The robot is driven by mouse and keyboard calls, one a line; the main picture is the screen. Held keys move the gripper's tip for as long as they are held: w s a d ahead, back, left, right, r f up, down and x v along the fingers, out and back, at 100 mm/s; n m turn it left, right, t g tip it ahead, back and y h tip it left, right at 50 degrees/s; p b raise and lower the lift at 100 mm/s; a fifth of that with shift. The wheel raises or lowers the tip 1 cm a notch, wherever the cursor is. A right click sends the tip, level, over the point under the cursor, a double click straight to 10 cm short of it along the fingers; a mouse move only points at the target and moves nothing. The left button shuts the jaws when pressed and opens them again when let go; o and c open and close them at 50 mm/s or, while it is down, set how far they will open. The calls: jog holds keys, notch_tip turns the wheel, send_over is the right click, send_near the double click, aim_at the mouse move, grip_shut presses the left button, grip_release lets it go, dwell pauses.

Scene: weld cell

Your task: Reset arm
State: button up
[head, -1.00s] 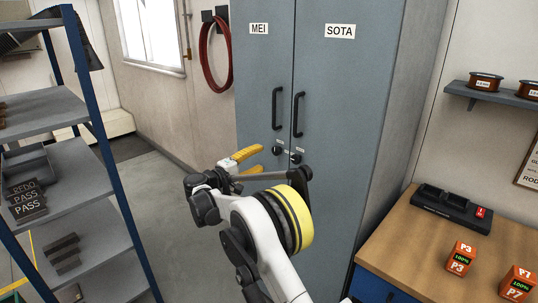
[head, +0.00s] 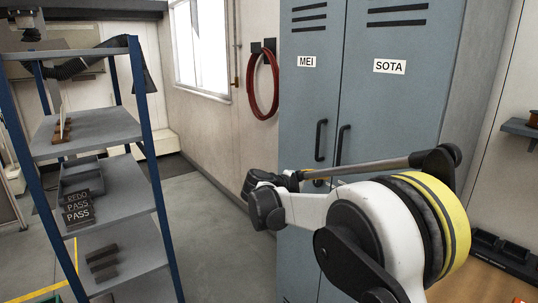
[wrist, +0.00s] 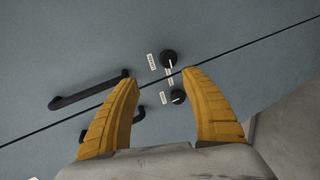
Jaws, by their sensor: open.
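My gripper's two yellow fingers (wrist: 158,105) are open and empty in the wrist view. They point toward the front of the blue-grey locker, whose two black knobs (wrist: 169,59) and dark handles (wrist: 88,92) show beyond and between the fingers. In the head view my arm (head: 350,200) is raised in front of the locker (head: 400,105), which has doors labelled MEI and SOTA, both shut. My gripper's fingers are mostly hidden behind my arm there.
A blue-framed shelf (head: 110,130) with dark plates marked REDO and PASS stands at the left. A red hose (head: 263,85) hangs on the wall beside the window. A wooden bench (head: 480,280) with a black charger (head: 505,252) is at lower right. Floor (head: 215,230) between shelf and locker is clear.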

jog(key=s+d+r+m+g+y, duration=0.1)
jog(key=s+d+y, duration=0.2)
jog(key=s, duration=0.7)
jog(key=s+d+r+m+g+y, duration=0.1)
jog(key=s+d+m+y, duration=0.15)
jog(key=s, duration=0.75)
jog(key=s+a+f+m+y, duration=0.1)
jog(key=s+f+y, duration=0.2)
jog(key=s, duration=0.7)
jog(key=s+a+f+m+y, duration=0.2)
jog(key=s+f, duration=0.3)
jog(key=s, duration=0.6)
jog(key=shift+s+a+y, duration=0.25)
jog(key=shift+s+y, duration=0.05)
jog(key=shift+y, duration=0.15)
jog(key=shift+f, duration=0.1)
